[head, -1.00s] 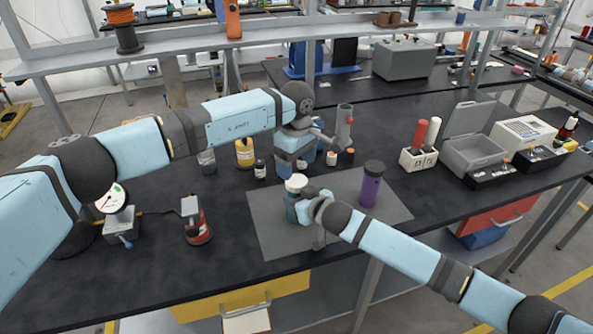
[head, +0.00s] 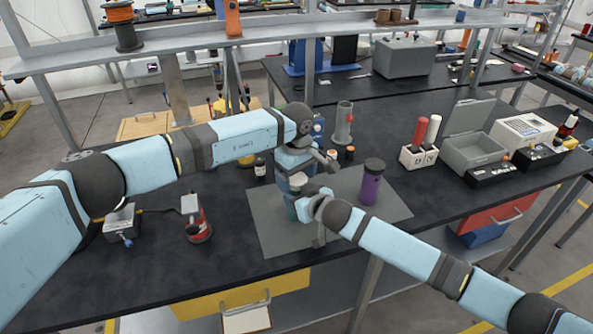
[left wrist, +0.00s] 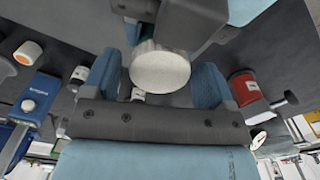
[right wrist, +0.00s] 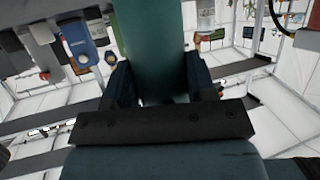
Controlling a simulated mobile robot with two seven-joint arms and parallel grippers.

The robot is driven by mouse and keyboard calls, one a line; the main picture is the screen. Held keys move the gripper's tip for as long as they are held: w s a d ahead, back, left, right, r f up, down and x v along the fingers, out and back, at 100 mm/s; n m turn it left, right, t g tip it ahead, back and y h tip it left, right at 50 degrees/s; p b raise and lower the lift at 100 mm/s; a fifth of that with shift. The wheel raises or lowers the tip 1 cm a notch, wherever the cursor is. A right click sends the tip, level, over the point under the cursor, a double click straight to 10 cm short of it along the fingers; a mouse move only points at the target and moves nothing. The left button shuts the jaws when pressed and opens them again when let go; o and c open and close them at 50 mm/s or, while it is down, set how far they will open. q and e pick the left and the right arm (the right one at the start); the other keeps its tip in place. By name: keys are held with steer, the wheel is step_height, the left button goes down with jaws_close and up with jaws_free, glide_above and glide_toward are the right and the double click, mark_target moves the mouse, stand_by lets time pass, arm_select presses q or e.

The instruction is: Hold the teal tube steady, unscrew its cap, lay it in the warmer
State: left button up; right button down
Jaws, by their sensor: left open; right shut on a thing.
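The teal tube (right wrist: 152,40) stands between the fingers of my right gripper (right wrist: 152,85), which is shut on it. In the head view the right gripper (head: 304,209) is over the grey mat, and the tube is mostly hidden. The tube's pale, round cap (left wrist: 160,70) shows in the left wrist view between the blue fingers of my left gripper (left wrist: 158,82). Those fingers are open, one on each side of the cap. A grey box with a raised lid (head: 472,155), seemingly the warmer, stands at the right.
A purple bottle (head: 371,184) stands on the mat (head: 270,232) close to the right of my grippers. A red can (head: 197,225) is at the left. The bench front is clear.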

arm_select(q)
steer(key=shift+c, duration=0.3)
steer(key=c, duration=0.9)
steer(key=shift+n, duration=1.7)
steer(key=o, duration=1)
steer(key=shift+o, duration=0.2)
steer(key=shift+r, duration=0.1)
step_height(320, 180, up, 4)
steer(key=shift+r, duration=0.15)
steer(key=shift+c, duration=0.4)
step_height(320, 180, up, 3)
steer(key=m, duration=0.3)
steer(key=shift+r, duration=0.1)
steer(key=shift+f, duration=3.85)
